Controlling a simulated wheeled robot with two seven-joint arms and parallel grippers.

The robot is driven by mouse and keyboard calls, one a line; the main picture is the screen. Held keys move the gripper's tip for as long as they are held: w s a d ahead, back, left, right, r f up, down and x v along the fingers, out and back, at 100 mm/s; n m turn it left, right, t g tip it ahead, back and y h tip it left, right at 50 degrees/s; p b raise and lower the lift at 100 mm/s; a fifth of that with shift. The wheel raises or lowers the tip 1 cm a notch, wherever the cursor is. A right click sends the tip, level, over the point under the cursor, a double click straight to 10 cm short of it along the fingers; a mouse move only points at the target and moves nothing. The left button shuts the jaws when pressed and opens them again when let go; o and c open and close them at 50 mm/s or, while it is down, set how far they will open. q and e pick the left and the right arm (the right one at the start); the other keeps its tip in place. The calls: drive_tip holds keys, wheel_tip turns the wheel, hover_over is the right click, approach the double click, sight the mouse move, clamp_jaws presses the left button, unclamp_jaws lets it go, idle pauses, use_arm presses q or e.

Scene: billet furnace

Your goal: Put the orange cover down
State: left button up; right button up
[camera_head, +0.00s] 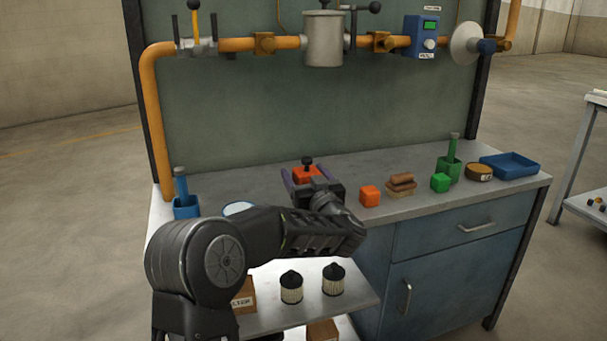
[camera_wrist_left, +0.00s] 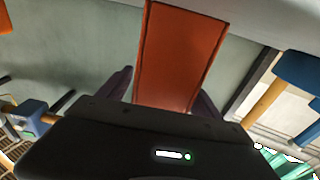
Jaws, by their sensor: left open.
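The orange cover (camera_head: 306,174), with a black knob on top, is at the back middle of the grey workbench top (camera_head: 250,174). It appears to rest on the bench, though my gripper hides its lower part. My left gripper (camera_head: 306,177) is open, with its purple fingers on either side of the cover. In the left wrist view the cover (camera_wrist_left: 180,55) stands between the two fingers (camera_wrist_left: 165,85), large and close. I cannot tell whether either finger touches it. My right gripper is not in view.
A blue tray (camera_head: 508,165) is at the far right. A blue holder (camera_head: 186,207) is at the left. Pipework with a grey pot (camera_head: 323,40) runs above. Two filters (camera_head: 291,288) stand on the lower shelf.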

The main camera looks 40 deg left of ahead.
use_arm(q)
drive_tip(key=p+v, duration=0.1)
drive_tip(key=v, duration=0.7)
drive_tip(key=shift+d+r, duration=0.15)
drive_tip(key=shift+b+v, duration=0.6)
drive_tip(key=shift+v, duration=0.55)
drive_tip(key=shift+s+d, duration=0.35)
